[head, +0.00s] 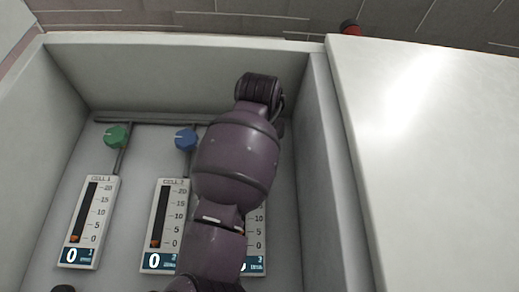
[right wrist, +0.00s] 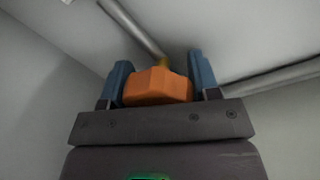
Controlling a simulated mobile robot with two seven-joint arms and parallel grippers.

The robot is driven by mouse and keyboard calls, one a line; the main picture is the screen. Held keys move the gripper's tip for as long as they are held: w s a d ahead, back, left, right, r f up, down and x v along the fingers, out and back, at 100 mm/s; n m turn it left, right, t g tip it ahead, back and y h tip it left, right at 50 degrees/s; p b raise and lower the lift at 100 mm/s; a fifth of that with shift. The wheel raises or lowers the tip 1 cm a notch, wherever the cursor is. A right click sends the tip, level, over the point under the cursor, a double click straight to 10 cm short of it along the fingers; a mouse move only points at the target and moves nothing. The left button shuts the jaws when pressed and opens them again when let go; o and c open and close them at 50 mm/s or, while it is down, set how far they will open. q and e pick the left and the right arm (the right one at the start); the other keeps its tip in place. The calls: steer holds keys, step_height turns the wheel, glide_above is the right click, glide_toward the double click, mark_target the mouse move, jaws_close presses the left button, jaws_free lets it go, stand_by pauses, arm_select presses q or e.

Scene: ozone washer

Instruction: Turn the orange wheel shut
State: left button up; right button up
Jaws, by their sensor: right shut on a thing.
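The orange wheel (right wrist: 158,87) shows in the right wrist view, between the blue fingers of my right gripper (right wrist: 161,84). The gripper is shut on it. A yellowish stem (right wrist: 164,62) behind the wheel meets a grey pipe. In the head view my right arm covers the wheel and the gripper's fingertips.
A green wheel (head: 116,136) and a blue wheel (head: 186,139) sit on the pipe to the left, above gauge panels (head: 90,222) reading 0. A third gauge (head: 256,236) is partly hidden. Recess walls (head: 318,170) stand close on the right, beside a white surface (head: 430,150).

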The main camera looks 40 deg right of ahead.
steer(key=shift+w+n+h+b, duration=0.1)
steer(key=shift+n+h+b, duration=0.4)
steer(key=shift+n, duration=3.1)
steer(key=shift+a, duration=0.1)
steer(key=o, duration=0.9)
